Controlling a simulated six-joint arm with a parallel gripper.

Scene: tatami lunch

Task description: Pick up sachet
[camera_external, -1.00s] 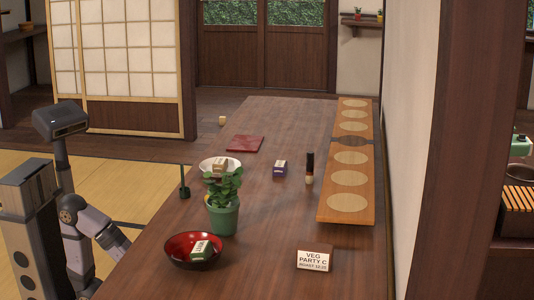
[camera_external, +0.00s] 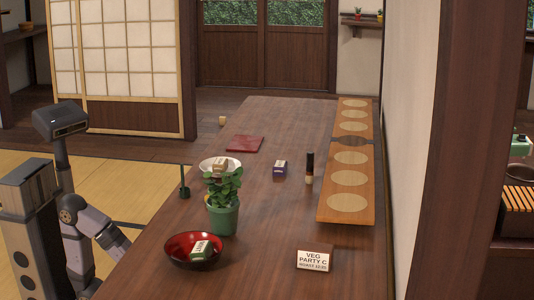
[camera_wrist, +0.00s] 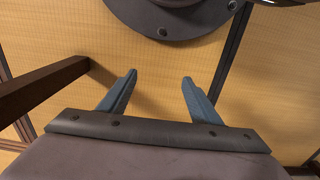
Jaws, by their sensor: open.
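Several small packets are in the external view, and I cannot tell which one is the sachet. A green and white packet (camera_external: 201,249) lies tilted in a red bowl (camera_external: 175,246) at the near left of the table. A tan and white packet (camera_external: 220,163) sits in a white bowl (camera_external: 206,165) behind the plant. A purple and white packet (camera_external: 280,167) stands on the bare table. My gripper (camera_wrist: 159,78) is open and empty in the wrist view, above tatami flooring. No packet shows there. I cannot make out the gripper in the external view.
A potted plant (camera_external: 223,214) stands between the bowls. A dark bottle (camera_external: 309,168) is beside a long board with round mats (camera_external: 328,211). A lettered card (camera_external: 314,260) stands near front right. A dark red mat (camera_external: 244,143) lies farther back.

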